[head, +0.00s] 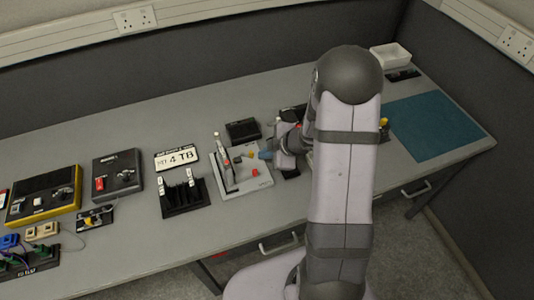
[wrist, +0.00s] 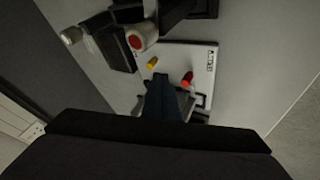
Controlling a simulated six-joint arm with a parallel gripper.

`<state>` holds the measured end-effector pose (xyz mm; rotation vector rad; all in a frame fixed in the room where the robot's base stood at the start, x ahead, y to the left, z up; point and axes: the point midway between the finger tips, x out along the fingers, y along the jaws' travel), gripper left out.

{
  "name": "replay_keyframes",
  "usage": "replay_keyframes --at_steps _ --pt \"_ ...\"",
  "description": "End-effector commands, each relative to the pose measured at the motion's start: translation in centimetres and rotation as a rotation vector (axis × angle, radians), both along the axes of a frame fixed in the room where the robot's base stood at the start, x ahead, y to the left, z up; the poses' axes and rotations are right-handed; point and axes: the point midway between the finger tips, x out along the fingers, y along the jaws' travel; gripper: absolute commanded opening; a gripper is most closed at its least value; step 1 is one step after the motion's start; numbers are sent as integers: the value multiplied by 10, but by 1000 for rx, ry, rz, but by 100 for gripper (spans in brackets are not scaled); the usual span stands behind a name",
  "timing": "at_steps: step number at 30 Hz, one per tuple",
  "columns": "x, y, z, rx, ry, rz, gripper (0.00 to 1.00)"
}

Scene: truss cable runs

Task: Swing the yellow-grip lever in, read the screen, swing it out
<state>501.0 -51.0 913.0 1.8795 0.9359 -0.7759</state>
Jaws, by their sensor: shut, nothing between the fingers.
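A white base plate (head: 232,184) lies mid-table and carries a grey upright lever part (head: 222,149) with a red tip. A small yellow grip (head: 250,154) and a red piece (head: 255,172) are on the same plate. My gripper (head: 265,155) is shut and empty, with its blue fingertips just right of the yellow grip. In the wrist view the closed fingers (wrist: 162,82) point at the plate (wrist: 188,54), between the yellow grip (wrist: 152,62) and the red piece (wrist: 187,78). Contact cannot be told. I cannot make out a lit screen.
A black box (head: 242,130) stands behind the plate. A teal mat (head: 433,128) lies clear at right. My arm hides some table.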

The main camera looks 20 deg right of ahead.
Motion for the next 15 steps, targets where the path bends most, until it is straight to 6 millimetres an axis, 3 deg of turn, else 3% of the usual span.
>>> replay_keyframes --at_steps 6,15 --pt "17 11 -29 1 3 2 0" --pt "32 19 -50 0 1 0 0"
